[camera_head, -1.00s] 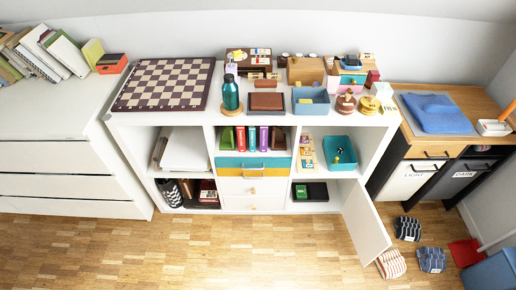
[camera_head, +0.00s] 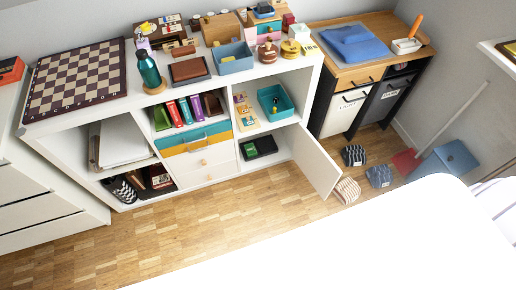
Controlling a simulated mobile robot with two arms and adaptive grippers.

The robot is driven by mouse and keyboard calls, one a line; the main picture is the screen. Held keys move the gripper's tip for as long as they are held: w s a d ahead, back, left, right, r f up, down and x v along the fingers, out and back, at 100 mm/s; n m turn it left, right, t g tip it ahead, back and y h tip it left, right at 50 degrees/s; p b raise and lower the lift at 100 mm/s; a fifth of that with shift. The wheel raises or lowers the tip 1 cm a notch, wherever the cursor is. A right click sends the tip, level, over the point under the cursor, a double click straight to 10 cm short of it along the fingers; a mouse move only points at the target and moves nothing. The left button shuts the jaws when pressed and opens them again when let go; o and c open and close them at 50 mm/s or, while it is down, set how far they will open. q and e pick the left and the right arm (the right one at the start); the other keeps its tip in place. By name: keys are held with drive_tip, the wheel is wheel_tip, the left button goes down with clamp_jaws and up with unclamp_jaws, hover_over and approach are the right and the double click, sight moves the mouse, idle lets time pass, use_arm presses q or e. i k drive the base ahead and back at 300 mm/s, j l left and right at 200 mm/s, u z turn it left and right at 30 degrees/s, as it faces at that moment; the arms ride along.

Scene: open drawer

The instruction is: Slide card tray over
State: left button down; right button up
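A light tan tray with small coloured cards (camera_head: 245,112) sits in the right middle compartment of the white shelf unit (camera_head: 225,178). A teal bin (camera_head: 289,106) stands to its right in the same compartment, with small things inside. The tray and bin look close together; I cannot tell if they touch. Neither of my grippers is in view.
A white door (camera_head: 316,162) stands open below the compartment, at its right. Slippers (camera_head: 379,177) lie on the wooden floor (camera_head: 180,225) beyond it. A large bright white surface (camera_head: 370,245) fills the lower right.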

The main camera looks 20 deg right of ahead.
sight(266, 146)
drive_tip(key=i+l+z, duration=0.1)
drive_tip(key=l, duration=0.3)
drive_tip(key=i+l+z, duration=0.1)
drive_tip(key=l, duration=0.35)
drive_tip(key=i+l+z, duration=0.1)
drive_tip(key=i+l, duration=0.2)
drive_tip(key=i+l+z, duration=0.1)
drive_tip(key=l, duration=0.35)
drive_tip(key=i+l+z, duration=0.1)
drive_tip(key=i+l, duration=0.2)
